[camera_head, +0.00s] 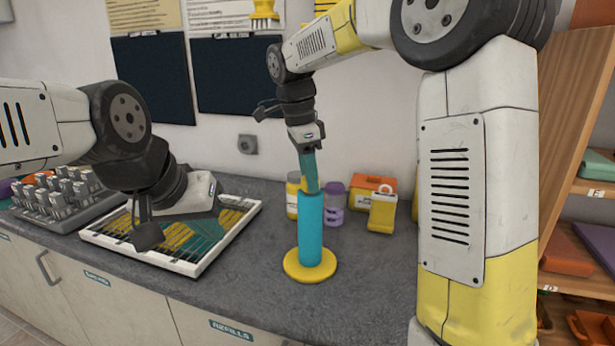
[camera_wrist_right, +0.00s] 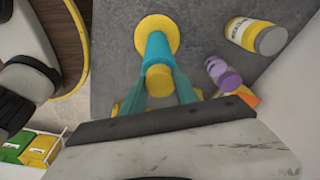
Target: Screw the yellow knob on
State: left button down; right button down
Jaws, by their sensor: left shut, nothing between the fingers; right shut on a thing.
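A teal post (camera_head: 311,230) stands upright on a round yellow base (camera_head: 296,266) on the counter. The yellow knob (camera_wrist_right: 158,82) sits at the post's top in the right wrist view, between the teal fingers of my right gripper (camera_head: 309,184). That gripper points down from above and is shut on the knob. In the head view the fingers hide most of the knob, and I cannot tell how tightly it is seated. My left gripper (camera_head: 147,232) is shut and empty, over the wire rack at the left, well apart from the post.
A white-framed rack (camera_head: 212,251) and a grey tray of several pegs (camera_head: 62,198) are at the left. Behind the post stand a yellow bottle (camera_head: 292,197), a purple-capped bottle (camera_head: 333,205) and yellow and orange boxes (camera_head: 382,212). Wooden shelves (camera_head: 572,130) are at the right.

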jog(key=m, duration=0.3)
jog(key=shift+f+g, duration=0.3)
jog(key=m, duration=0.4)
jog(key=shift+g, duration=0.3)
jog(key=shift+m, duration=0.4)
jog(key=m, duration=0.4)
jog(key=shift+f+m+g+y, duration=0.1)
jog(key=shift+m+g+y, duration=0.2)
jog(key=shift+m, duration=0.1)
